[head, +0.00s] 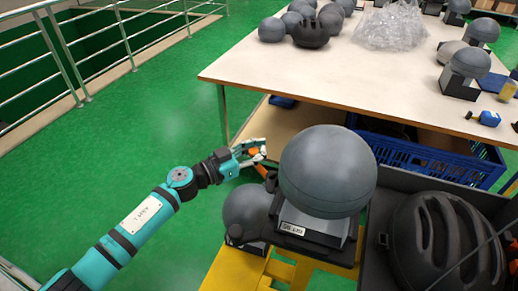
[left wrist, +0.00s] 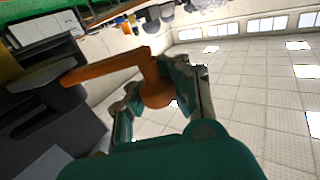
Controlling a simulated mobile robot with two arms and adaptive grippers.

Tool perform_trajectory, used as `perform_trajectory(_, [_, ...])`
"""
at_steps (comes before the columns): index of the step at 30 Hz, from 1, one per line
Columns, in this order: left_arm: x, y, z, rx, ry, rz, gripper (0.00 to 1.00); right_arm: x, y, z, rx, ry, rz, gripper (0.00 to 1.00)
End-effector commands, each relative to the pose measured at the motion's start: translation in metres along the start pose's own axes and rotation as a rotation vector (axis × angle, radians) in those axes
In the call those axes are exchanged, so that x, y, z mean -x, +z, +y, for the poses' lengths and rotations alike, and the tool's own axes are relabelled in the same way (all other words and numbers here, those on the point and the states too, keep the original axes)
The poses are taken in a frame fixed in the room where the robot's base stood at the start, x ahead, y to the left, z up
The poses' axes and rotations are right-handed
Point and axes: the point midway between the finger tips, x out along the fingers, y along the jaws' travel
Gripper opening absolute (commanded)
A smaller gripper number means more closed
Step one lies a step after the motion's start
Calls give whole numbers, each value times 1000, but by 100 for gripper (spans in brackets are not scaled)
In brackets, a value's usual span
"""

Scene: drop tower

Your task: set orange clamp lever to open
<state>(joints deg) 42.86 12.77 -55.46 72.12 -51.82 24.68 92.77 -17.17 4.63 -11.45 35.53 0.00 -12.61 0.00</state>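The orange clamp lever (left wrist: 105,72) shows in the left wrist view as a flat bar reaching left from a rounded orange end (left wrist: 156,88). In the head view only a small orange part (head: 257,153) shows between the fingers, beside the fixture with the large grey ball. My left gripper (head: 260,150) is at the lever. Its fingers (left wrist: 162,95) stand apart on either side of the rounded end, with a gap visible at the right finger. Whether a finger touches the lever is not clear. My right gripper is out of view.
A large grey ball (head: 328,170) sits on a dark fixture close to my gripper, with a smaller ball (head: 247,207) beside it on a yellow frame (head: 230,270). A workbench (head: 350,70) and blue crate (head: 425,158) stand behind. Green floor (head: 130,125) is clear at left.

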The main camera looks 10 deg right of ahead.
Motion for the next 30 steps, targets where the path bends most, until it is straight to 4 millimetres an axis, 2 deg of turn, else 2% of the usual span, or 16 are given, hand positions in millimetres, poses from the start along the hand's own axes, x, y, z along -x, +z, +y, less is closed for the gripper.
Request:
perform_trajectory(23, [-1, 2, 4, 2, 10, -2, 0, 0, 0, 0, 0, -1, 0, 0])
perform_trajectory(30, [-1, 2, 3, 2, 7, -2, 32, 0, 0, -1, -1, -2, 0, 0])
